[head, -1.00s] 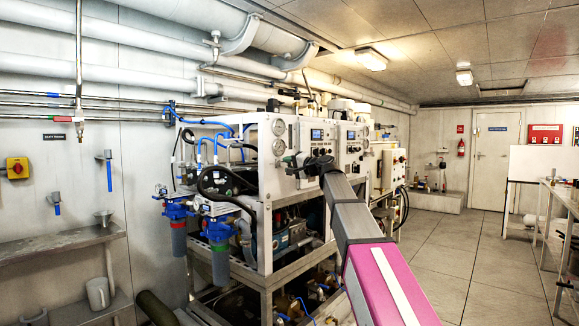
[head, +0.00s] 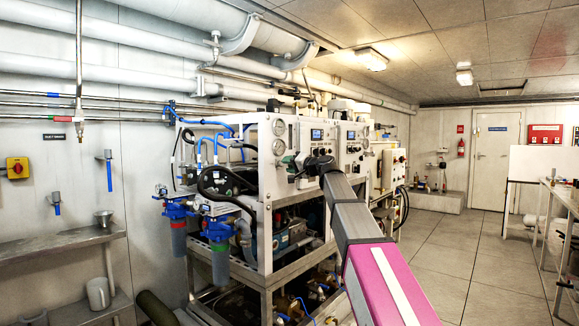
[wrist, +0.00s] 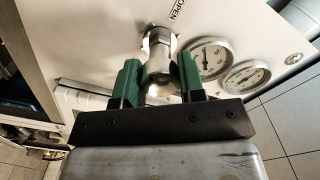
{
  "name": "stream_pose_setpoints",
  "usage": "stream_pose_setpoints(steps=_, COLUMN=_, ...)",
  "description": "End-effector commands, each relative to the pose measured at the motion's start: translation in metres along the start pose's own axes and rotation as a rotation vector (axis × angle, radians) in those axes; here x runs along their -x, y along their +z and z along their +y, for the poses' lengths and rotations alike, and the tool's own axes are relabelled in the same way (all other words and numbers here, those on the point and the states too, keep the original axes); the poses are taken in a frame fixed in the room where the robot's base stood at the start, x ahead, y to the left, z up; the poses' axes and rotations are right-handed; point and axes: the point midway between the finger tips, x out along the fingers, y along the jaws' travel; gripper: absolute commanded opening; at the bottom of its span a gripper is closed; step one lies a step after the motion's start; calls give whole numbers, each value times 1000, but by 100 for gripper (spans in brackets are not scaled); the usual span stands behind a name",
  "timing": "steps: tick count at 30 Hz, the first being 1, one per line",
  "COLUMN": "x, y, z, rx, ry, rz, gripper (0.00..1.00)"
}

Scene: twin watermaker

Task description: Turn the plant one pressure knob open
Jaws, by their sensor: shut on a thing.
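The plant one pressure knob (wrist: 160,62) is a shiny metal knob on the white panel in the wrist view, below an "OPEN" label (wrist: 175,11). My gripper (wrist: 161,78) has its green fingers on both sides of the knob and is shut on it. In the head view, my gripper (head: 291,161) is at the front of the left white panel (head: 290,178), below its gauges (head: 279,137). There the knob is hidden by my gripper and wrist.
Two round gauges (wrist: 210,58) sit close right of the knob in the wrist view. Blue-bodied filters (head: 220,255) and hoses stand at the left of the frame. A second panel (head: 352,150) is to the right. The floor (head: 440,265) on the right is clear.

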Motion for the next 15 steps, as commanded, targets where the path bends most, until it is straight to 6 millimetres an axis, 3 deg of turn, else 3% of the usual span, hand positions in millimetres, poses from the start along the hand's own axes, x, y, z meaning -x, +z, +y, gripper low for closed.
stream_pose_setpoints(steps=2, x=1, y=2, z=1, rx=2, ry=2, rz=-4, gripper=13)
stream_pose_setpoints(steps=3, x=1, y=2, z=1, rx=2, ry=2, rz=-4, gripper=50)
stream_pose_setpoints(steps=4, x=1, y=2, z=1, rx=2, ry=2, rz=-4, gripper=59)
stream_pose_setpoints(steps=15, x=4, y=1, z=0, rx=0, ry=1, rz=-1, gripper=62)
